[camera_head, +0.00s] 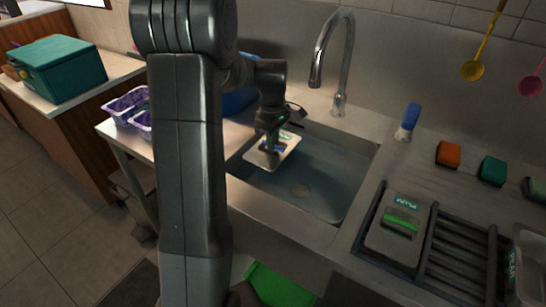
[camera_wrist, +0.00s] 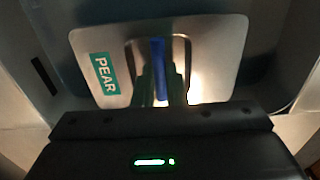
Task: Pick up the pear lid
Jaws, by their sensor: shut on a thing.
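The pear lid (camera_wrist: 218,50) is a flat metallic plate with rounded corners, a teal label reading PEAR and a blue handle (camera_wrist: 159,70) in the middle. In the head view the pear lid (camera_head: 288,152) hangs tilted over the left part of the sink. My gripper (camera_head: 270,145) is shut on its handle. In the wrist view my gripper (camera_wrist: 162,92) has its fingers around the blue handle. The fingers hide part of the handle.
The sink basin (camera_head: 325,180) lies below, with a tall faucet (camera_head: 340,60) behind it. A plum lid with a green handle (camera_head: 400,222) lies on a dark rack (camera_head: 460,260) at right. Sponges (camera_head: 448,154) and a blue-handled brush (camera_head: 410,118) stand behind. Purple containers (camera_head: 125,105) are at left.

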